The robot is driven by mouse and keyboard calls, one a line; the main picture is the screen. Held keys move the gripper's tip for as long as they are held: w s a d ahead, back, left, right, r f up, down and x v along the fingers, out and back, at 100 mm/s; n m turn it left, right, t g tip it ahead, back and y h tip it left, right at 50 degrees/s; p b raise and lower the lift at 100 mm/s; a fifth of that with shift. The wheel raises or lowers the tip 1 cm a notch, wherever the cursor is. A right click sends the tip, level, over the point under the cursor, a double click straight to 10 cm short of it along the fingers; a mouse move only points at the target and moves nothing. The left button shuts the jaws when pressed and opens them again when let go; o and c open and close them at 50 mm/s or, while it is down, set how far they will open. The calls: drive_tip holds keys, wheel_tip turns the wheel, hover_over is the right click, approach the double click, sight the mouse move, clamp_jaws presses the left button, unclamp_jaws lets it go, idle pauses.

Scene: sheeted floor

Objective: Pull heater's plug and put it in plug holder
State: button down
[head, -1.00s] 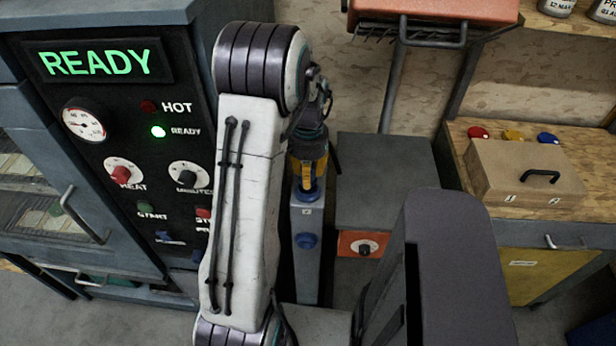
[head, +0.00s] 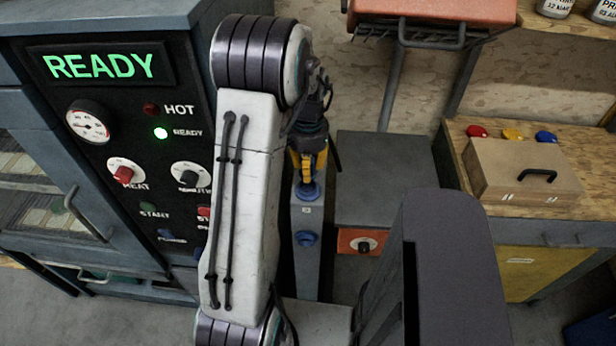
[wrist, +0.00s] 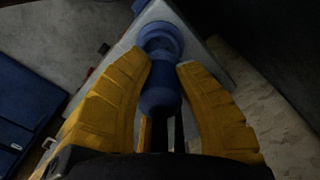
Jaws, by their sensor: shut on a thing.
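My gripper (head: 309,172) is at the top of a narrow grey post (head: 306,270). In the wrist view, the yellow fingers (wrist: 163,75) are around a blue plug (wrist: 160,98), with dark cable or pins below it. The plug lines up with a round blue fitting (wrist: 160,40) on the post's top; I cannot tell whether they touch. In the head view this blue fitting (head: 307,192) shows just under the fingers. A second blue fitting (head: 306,238) is lower on the post's front. I cannot tell which fitting is the plug holder.
A dark oven-like machine (head: 120,215) with a green READY sign stands left. A grey box (head: 385,175) with an orange dial panel stands right of the post. An orange-red unit (head: 430,12) is above. A wooden bench (head: 460,145) carries a tan case (head: 525,172).

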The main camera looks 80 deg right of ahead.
drive_tip(key=shift+r, duration=0.15)
drive_tip(key=shift+r+p, duration=1.45)
drive_tip(key=shift+r, duration=0.45)
